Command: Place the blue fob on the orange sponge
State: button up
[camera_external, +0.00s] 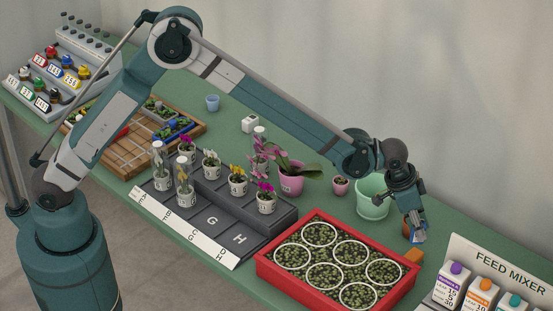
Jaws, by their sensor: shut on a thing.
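My gripper (416,233) points down at the right side of the green bench, just above the orange sponge (413,257). It is shut on the blue fob (419,239), which shows as a small blue patch at the fingertips, partly hidden by them. The sponge is a small orange block by the right corner of the red tray. The fob appears just above and slightly right of the sponge; I cannot tell if they touch.
The red tray (262,268) with ringed green plants stands left of the sponge. A pale green pot (371,198) and a brown-orange object (406,230) are close behind my gripper. The feed mixer panel (505,268) with bottles stands right. Potted orchids (291,180) fill the middle.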

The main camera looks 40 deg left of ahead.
aim_at(417, 241)
jog(key=shift+f, duration=0.7)
jog(key=shift+f, duration=1.85)
jog(key=shift+f, duration=0.2)
jog(key=o, duration=0.9)
jog(key=shift+r, duration=0.2)
jog(key=shift+v, duration=6)
